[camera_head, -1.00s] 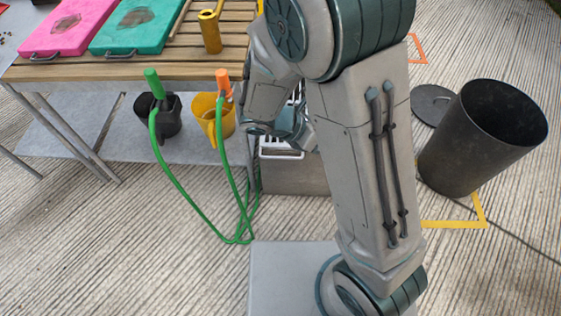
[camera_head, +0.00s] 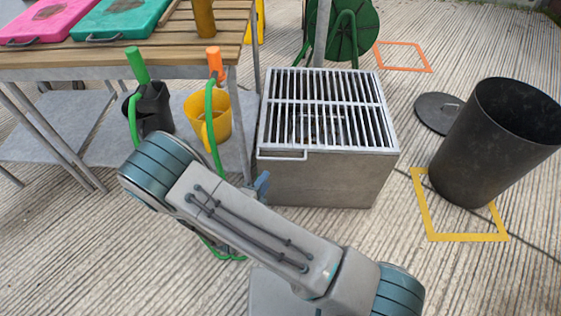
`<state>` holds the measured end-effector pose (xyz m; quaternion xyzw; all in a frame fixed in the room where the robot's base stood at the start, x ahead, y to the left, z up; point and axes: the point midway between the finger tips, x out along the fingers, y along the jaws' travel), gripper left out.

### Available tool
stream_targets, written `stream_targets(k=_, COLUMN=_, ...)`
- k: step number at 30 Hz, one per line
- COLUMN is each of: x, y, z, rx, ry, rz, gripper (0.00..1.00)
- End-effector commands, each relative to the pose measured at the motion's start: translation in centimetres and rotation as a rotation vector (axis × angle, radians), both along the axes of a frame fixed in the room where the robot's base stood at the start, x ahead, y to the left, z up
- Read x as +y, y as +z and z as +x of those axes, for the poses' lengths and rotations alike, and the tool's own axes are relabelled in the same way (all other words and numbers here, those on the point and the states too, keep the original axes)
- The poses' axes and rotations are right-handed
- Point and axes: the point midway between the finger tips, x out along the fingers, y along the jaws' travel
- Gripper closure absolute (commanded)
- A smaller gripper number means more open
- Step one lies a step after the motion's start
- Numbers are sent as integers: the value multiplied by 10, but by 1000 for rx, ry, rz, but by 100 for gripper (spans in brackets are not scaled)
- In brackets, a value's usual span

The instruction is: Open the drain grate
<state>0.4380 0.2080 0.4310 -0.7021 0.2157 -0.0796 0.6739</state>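The drain grate (camera_head: 325,102) is a light metal frame of parallel bars with a crossbar. It lies flat and closed on top of a grey box-shaped drain (camera_head: 325,182) in the middle of the view. A small pale handle (camera_head: 283,155) sticks out at the grate's front left edge. My arm crosses the lower middle of the picture, in front of and below the drain. A small blue-grey piece, perhaps part of my gripper (camera_head: 262,184), shows at the drain's left front corner, below the handle. The rest of the gripper is hidden behind my arm, and its fingers cannot be made out.
A slatted wooden table (camera_head: 150,48) with pink and teal boards stands at the left. A black bin (camera_head: 490,145) stands right, partly over a yellow floor outline. A green hose reel (camera_head: 352,30) stands behind the drain.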

Motion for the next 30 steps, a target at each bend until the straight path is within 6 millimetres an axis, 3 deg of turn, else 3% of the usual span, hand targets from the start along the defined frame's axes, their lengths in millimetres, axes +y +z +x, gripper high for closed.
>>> stream_targets(k=15, x=-44, y=-20, z=92, rx=-2, ry=-6, rz=3, gripper=68)
stream_targets(k=21, x=-51, y=-22, z=108, rx=-2, ry=-5, rz=5, gripper=68)
stream_targets(k=30, x=-52, y=-21, z=111, rx=-1, ry=-4, rz=4, gripper=68)
